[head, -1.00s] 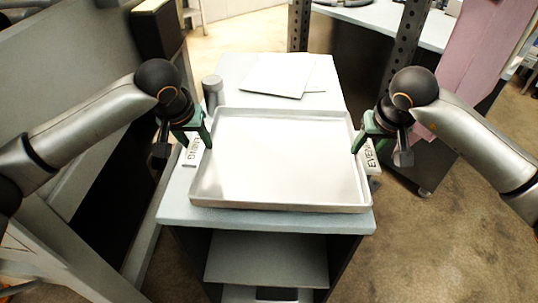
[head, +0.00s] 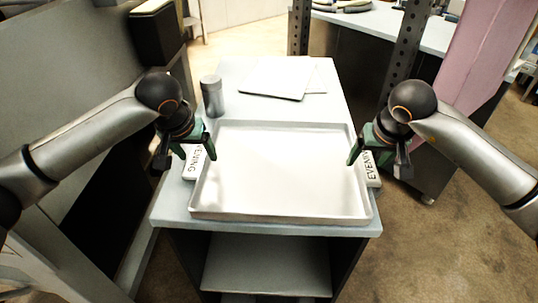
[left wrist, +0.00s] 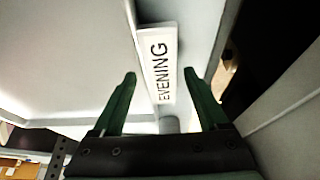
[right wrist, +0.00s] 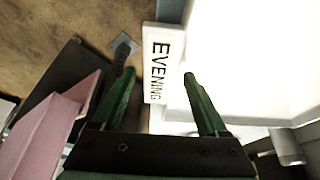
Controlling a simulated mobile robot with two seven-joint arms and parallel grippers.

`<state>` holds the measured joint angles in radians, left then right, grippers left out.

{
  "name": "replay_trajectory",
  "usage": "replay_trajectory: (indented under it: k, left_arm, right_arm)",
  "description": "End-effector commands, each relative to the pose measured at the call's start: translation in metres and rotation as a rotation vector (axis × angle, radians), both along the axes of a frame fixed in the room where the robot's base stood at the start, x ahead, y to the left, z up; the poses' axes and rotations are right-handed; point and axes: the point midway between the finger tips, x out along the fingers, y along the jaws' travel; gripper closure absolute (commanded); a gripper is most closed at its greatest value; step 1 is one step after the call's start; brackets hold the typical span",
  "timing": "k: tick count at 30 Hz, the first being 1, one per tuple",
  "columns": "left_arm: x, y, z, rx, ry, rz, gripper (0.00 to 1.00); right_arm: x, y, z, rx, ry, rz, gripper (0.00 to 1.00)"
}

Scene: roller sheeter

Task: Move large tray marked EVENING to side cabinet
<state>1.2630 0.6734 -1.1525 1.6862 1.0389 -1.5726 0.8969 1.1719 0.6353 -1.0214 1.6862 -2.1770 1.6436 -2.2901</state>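The large pale tray (head: 280,217) lies flat on the grey-topped cabinet (head: 265,229). White labels reading EVENING sit at its left side (head: 194,166) and right side (head: 369,168). My left gripper (head: 197,153) is open at the left side. In the left wrist view its spread fingers (left wrist: 158,74) stand on either side of the label (left wrist: 160,62), with a gap. My right gripper (head: 360,155) is open at the right side. In the right wrist view its fingers (right wrist: 159,74) are apart, with the label (right wrist: 162,60) ahead between them. Contact cannot be told.
A grey metal canister (head: 212,97) stands behind the tray's left corner. Flat pale sheets (head: 277,78) lie at the back of the top. An open shelf (head: 265,262) is below. A perforated post (head: 405,45) and pink panel (head: 485,50) stand at the right.

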Motion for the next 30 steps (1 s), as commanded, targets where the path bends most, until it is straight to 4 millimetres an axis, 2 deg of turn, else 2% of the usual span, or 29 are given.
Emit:
replay_trajectory:
  k: [8,11,14,24,30]
  left_arm:
    - [0.000,0.000,0.001,0.000,0.000,0.000,0.19]
    - [-0.002,-0.001,0.007,-0.002,-0.002,-0.001,0.19]
    - [-0.007,-0.001,0.020,-0.002,-0.003,-0.002,0.19]
    - [-0.035,0.000,0.086,-0.001,-0.004,-0.002,0.19]
    - [-0.044,0.000,0.107,-0.001,-0.001,0.000,0.19]
  right_arm:
    - [0.000,0.000,0.000,0.000,0.000,0.000,0.19]
    - [0.000,0.000,0.000,0.000,0.000,0.000,0.19]
    - [0.000,0.000,0.000,0.000,0.000,0.000,0.19]
    - [0.000,0.000,0.000,0.000,0.000,0.000,0.19]
    - [0.000,0.000,0.000,0.000,0.000,0.000,0.19]
